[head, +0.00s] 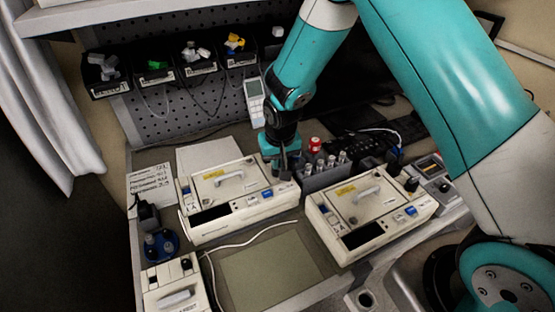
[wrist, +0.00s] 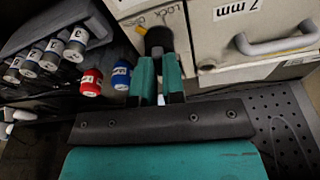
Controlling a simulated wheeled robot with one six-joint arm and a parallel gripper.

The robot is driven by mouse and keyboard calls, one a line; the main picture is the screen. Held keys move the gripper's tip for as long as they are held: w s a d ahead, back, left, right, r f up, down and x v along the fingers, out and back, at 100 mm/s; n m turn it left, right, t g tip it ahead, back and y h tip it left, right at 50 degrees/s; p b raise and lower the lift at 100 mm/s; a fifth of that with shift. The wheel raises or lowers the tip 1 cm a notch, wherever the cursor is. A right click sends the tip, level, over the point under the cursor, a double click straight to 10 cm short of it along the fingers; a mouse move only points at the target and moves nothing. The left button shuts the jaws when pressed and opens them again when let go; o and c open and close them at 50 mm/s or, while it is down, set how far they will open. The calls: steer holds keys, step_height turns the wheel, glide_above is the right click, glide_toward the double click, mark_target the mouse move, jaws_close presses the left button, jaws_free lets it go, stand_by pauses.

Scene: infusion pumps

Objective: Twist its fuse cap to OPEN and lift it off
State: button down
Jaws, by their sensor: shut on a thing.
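The left infusion pump (head: 238,197) is a cream case with a handle on top. My gripper (head: 284,168) reaches down at its right side, near the back corner. In the wrist view, my gripper (wrist: 159,72) has its two teal fingers shut on the black fuse cap (wrist: 157,40) on the pump's case (wrist: 210,55). An orange mark shows beside the cap, and LOCK lettering is printed above it. The fingers hide part of the cap. The cap appears seated in the case; its exact turn is hard to tell. In the head view the cap is hidden.
A second pump (head: 370,210) stands to the right. A rack of vials (head: 325,175) is close beside my gripper; red (wrist: 91,82) and blue (wrist: 121,74) caps lie near the fingers. A pump handle (wrist: 280,45) juts out at right. A bare mat (head: 272,268) lies in front.

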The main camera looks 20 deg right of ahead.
steer(key=shift+n, duration=0.4)
steer(key=shift+r+p, duration=1.8)
steer(key=shift+r, duration=0.75)
steer(key=shift+d+f, duration=0.1)
